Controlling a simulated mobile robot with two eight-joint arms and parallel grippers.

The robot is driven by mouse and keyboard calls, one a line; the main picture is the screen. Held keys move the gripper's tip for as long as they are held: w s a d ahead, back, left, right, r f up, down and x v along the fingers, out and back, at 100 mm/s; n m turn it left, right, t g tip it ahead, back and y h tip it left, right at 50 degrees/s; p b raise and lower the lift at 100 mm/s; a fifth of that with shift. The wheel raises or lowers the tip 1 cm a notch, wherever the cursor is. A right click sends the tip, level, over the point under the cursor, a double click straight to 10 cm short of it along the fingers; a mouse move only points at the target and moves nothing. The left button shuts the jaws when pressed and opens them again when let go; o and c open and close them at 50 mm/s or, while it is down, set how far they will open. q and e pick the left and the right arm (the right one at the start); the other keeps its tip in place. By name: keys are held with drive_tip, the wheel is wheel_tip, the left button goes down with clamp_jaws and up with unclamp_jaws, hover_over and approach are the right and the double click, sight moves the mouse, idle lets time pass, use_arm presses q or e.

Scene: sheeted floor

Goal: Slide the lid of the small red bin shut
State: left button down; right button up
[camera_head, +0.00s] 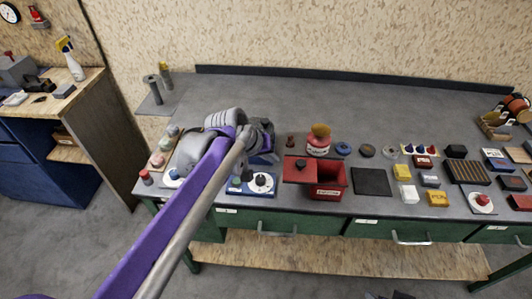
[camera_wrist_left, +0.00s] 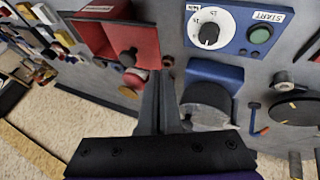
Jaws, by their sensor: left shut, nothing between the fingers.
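The small red bin (camera_head: 330,190) stands on the grey bench. Its flat red lid (camera_head: 293,173) with a dark knob (camera_head: 301,164) covers the left side, and the right side is open. In the left wrist view the bin (camera_wrist_left: 88,38), lid (camera_wrist_left: 142,42) and knob (camera_wrist_left: 127,57) are at upper left. My left gripper (camera_head: 268,155) is left of and behind the lid. In the wrist view its fingers (camera_wrist_left: 165,68) are together and empty, to the right of the knob and apart from it. My right gripper is not seen.
A blue panel with a white dial (camera_head: 261,183) lies left of the bin. A red jar with a wooden-coloured top (camera_head: 319,138) stands behind it. A dark flat plate (camera_head: 372,182) lies to the right, with several small blocks beyond. The back of the bench is mostly clear.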

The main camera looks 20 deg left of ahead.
sight(288, 172)
use_arm(q)
drive_tip(key=w+d+f, duration=0.2)
drive_tip(key=d, duration=0.1)
drive_tip(key=shift+w+d+f, duration=0.25)
drive_tip(key=shift+w+f, duration=0.05)
drive_tip(key=shift+f, duration=0.05)
drive_tip(key=shift+w+d+f, duration=0.1)
drive_tip(key=shift+w+d, duration=0.1)
drive_tip(key=shift+d, duration=0.2)
drive_tip(key=w+d, duration=0.2)
drive_tip(key=d, duration=0.7)
drive_tip(key=shift+w, duration=0.25)
